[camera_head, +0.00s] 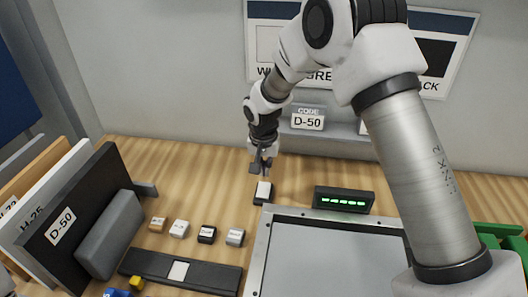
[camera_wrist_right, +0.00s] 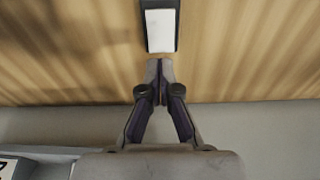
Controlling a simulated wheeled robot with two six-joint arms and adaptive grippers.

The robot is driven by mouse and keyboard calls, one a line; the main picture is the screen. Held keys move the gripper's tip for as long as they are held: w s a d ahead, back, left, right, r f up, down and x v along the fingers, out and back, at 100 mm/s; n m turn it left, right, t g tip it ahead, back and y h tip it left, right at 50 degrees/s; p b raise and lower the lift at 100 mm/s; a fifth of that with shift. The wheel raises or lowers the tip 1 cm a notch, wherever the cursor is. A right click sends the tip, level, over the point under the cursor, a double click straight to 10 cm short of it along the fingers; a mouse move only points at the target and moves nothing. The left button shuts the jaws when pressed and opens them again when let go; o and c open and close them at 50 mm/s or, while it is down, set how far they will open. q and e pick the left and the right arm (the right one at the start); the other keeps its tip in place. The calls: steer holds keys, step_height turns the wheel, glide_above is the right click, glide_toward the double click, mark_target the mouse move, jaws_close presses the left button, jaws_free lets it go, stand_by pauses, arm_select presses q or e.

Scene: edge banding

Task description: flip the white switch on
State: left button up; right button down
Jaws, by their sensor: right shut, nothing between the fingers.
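The white switch (camera_head: 263,190) sits in a small dark housing on the wooden table, left of the green-lit display. In the right wrist view the white switch (camera_wrist_right: 160,30) lies at the top centre, just past the fingertips. My right gripper (camera_head: 262,168) is shut and empty, pointing down behind the switch on its wall side. In the right wrist view the tips of my right gripper (camera_wrist_right: 160,64) meet close to the housing's near edge; I cannot tell their height above the table. My left gripper is not in view.
A black display (camera_head: 344,200) with green lights stands right of the switch. A large grey panel (camera_head: 335,255) lies in front. Several small labelled blocks (camera_head: 207,234) and a dark strip (camera_head: 205,274) lie at left. Upright boards (camera_head: 75,205) stand far left. A D-50 code card (camera_head: 307,122) is at the wall.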

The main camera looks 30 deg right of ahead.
mark_target(265, 184)
steer(key=f, duration=0.3)
steer(key=w+f+p, duration=0.1)
steer(key=f, duration=0.1)
steer(key=shift+d, duration=0.25)
steer(key=shift+s, duration=0.1)
steer(key=shift+f+b, duration=0.4)
steer(key=shift+f, duration=0.15)
steer(key=shift+r, duration=0.25)
